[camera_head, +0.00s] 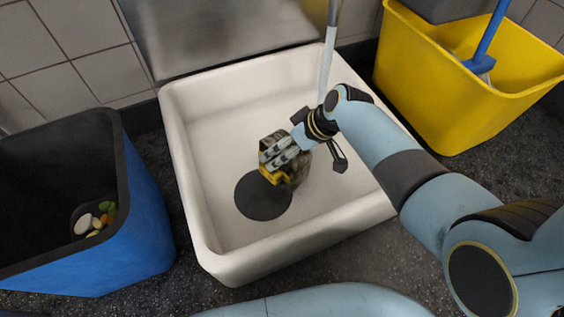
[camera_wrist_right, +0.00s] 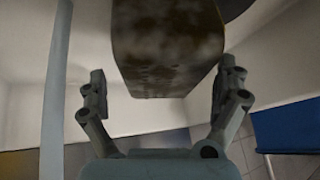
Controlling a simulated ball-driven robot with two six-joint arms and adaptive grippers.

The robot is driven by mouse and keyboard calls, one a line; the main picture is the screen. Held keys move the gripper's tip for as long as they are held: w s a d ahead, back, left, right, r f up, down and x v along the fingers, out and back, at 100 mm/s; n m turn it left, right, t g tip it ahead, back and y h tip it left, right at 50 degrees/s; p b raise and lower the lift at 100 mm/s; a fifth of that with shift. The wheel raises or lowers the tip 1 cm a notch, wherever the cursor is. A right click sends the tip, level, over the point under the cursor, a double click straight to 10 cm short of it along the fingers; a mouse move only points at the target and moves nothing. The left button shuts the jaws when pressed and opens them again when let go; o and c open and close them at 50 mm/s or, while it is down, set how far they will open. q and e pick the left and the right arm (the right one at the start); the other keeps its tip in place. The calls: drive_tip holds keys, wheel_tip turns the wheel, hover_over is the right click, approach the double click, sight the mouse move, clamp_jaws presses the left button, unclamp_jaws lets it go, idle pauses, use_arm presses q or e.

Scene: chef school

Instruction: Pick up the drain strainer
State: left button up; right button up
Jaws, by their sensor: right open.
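A brown, mottled, tapered object (camera_wrist_right: 168,45), which seems to be the drain strainer, fills the upper middle of the right wrist view. A dark round disc (camera_head: 262,197) lies on the sink floor just below the gripper. My left gripper is not in view.
A blue bin (camera_head: 145,220) with food scraps (camera_head: 95,219) stands left of the sink. A yellow bucket (camera_head: 430,90) with a blue handle (camera_head: 487,35) stands at right. A thin upright pole (camera_head: 328,60) rises beside the gripper. The sink's left floor is clear.

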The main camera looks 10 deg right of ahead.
drive_tip(key=c, duration=1.9)
